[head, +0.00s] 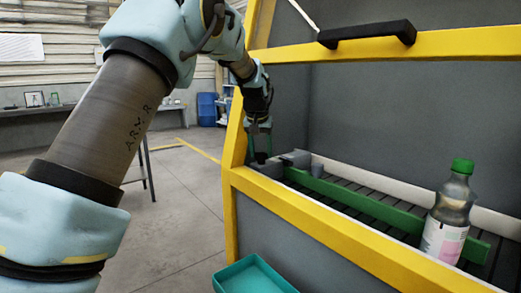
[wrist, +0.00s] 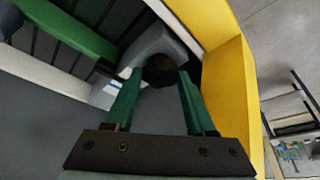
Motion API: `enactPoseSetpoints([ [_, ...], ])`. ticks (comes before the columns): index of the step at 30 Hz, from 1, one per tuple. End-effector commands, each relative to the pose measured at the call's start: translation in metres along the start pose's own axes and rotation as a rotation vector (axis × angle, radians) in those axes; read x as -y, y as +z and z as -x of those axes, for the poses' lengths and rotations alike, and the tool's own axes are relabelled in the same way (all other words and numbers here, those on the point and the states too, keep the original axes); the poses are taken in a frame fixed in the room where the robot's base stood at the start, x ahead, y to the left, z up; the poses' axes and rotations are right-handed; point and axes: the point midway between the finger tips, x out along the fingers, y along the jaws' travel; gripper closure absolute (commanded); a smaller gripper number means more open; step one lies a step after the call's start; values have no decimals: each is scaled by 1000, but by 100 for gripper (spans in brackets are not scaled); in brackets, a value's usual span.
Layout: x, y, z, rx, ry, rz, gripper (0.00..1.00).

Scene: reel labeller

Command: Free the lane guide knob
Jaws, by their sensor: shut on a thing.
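The dark round lane guide knob (wrist: 160,70) sits on a grey block (wrist: 160,42) inside the yellow frame in the wrist view. My gripper (wrist: 158,80) is shut on the knob, one green finger at each side. In the head view my gripper (head: 261,141) points down over the knob (head: 261,157), near the left end of the machine. The green lane guide (head: 365,203) runs along the dark slatted bed from this end; it also shows in the wrist view (wrist: 72,27). The knob's underside is hidden.
A bottle (head: 450,215) with a green cap stands beside the guide at the right. The yellow frame (head: 310,232) borders the gripper closely. A teal tray (head: 255,276) lies outside, in front. The floor at left is open.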

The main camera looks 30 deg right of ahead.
Motion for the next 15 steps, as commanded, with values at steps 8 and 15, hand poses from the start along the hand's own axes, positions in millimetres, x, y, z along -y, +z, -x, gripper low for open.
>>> enactPoseSetpoints([
  [8, 0, -1, 1, -4, 0, 0, 42],
  [15, 0, -1, 0, -2, 0, -1, 32],
])
